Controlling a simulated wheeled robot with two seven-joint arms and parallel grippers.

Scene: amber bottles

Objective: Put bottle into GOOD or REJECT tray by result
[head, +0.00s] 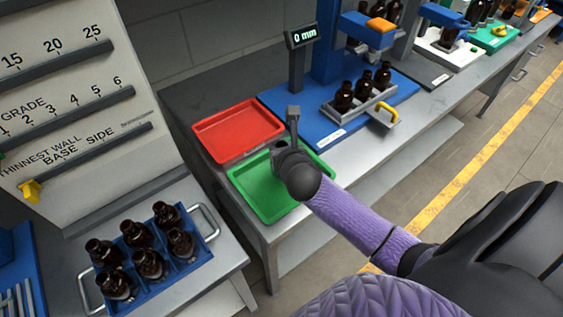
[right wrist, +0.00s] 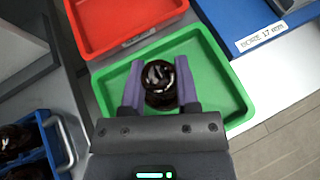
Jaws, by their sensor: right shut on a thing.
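My right gripper (head: 279,152) reaches over the green tray (head: 250,190) on the metal bench. In the right wrist view its two purple fingers (right wrist: 158,78) are shut on a dark amber bottle (right wrist: 159,92), seen from its top. The green tray (right wrist: 216,92) lies below the bottle, and I cannot tell whether the bottle touches its floor. In the head view my gripper and arm hide the bottle. The red tray (head: 240,130) is empty, just behind the green one. My left gripper is not in view.
A blue crate (head: 181,272) of several amber bottles stands at the lower left. A grey holder with bottles (head: 365,92) sits on the blue station (head: 285,98). A display (head: 304,36) reads 0 mm. A grade board (head: 66,100) with sliders stands at left.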

